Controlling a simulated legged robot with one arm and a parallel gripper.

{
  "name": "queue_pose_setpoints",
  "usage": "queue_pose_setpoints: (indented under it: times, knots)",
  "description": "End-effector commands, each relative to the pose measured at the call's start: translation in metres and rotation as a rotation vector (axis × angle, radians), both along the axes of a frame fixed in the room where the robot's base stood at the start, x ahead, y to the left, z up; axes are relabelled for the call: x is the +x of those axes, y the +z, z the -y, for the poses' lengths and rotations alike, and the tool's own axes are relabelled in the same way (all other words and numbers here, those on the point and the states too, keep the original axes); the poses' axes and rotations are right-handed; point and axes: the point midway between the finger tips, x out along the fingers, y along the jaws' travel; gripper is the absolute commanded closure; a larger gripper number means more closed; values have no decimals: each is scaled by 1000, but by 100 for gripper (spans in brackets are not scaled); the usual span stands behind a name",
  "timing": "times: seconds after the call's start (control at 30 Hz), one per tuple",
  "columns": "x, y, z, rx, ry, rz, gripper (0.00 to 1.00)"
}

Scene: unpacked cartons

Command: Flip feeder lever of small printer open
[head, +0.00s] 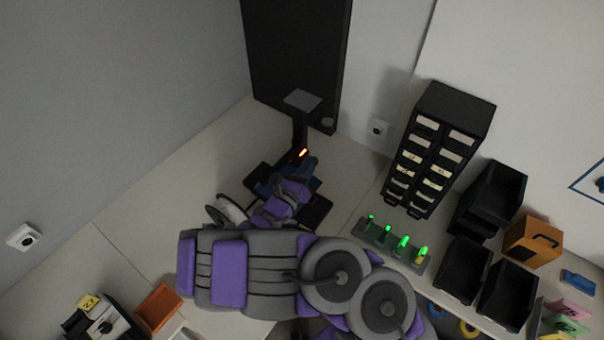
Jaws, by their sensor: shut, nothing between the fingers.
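The small printer (316,212) appears as a dark machine on the corner table, with a thin black upright and a glowing orange spot near its middle. A white spool-like part (232,208) shows at its left. My gripper (290,180) is at the printer, in front of the upright and below the orange spot. It is shut, with nothing seen in it. My purple and grey arm covers much of the printer's near side. I cannot make out the feeder lever or whether the gripper touches it.
A tall black panel (296,55) stands behind the printer. To the right are a black drawer cabinet (463,112), a strip with several green lights (375,234), black bins (492,193) and an orange box (533,241). An orange bin (158,307) sits lower left.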

Motion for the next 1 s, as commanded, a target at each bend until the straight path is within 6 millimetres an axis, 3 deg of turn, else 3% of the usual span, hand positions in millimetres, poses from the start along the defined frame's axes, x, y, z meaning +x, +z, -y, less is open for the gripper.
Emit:
queue_pose_setpoints:
  times: [0.3,1.0]
  knots:
    - [-27,-5,-15,2,1,0,100]
    - [-29,-3,-14,7,-11,7,100]
